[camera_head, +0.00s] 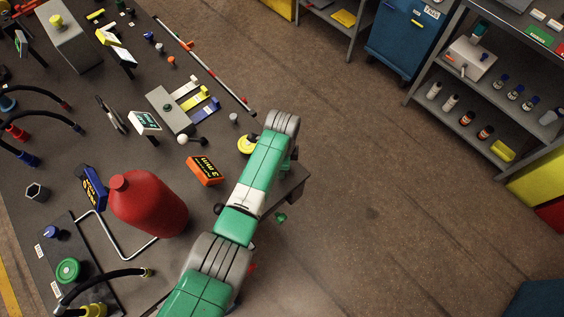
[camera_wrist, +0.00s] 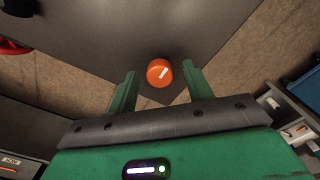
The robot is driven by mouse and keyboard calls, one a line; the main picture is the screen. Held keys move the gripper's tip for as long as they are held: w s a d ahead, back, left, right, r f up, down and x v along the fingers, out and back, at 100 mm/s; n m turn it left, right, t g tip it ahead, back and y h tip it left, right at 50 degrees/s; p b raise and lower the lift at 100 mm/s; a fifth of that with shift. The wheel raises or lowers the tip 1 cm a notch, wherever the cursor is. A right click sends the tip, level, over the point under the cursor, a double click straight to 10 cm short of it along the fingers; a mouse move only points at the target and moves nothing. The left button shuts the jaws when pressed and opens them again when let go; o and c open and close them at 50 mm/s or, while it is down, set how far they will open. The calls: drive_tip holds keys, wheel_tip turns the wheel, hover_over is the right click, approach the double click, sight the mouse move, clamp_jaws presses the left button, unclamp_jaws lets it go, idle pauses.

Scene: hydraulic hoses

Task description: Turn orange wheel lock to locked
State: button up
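The orange wheel lock (camera_wrist: 159,72) shows in the wrist view as a round orange knob with a white bar across its face. The bar is tilted, running from lower left to upper right. It sits near the corner of a dark grey surface (camera_wrist: 135,38). My gripper (camera_wrist: 158,76) is open, with one green finger on each side of the wheel in the picture. Gaps show between the fingers and the wheel, and I cannot tell the remaining depth. In the head view I cannot make out the wheel; my arm covers part of the table's right end.
The head view shows a cluttered dark table with a red bottle (camera_head: 148,204), an orange box (camera_head: 206,170), a grey block with colored levers (camera_head: 172,109) and hoses. Shelves (camera_head: 548,128) and a blue cabinet (camera_head: 404,40) stand at upper right. The floor between is clear.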

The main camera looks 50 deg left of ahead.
wheel_tip(320, 180, up, 8)
drive_tip(key=shift+f+p, duration=0.1)
drive_tip(key=shift+p, duration=0.7)
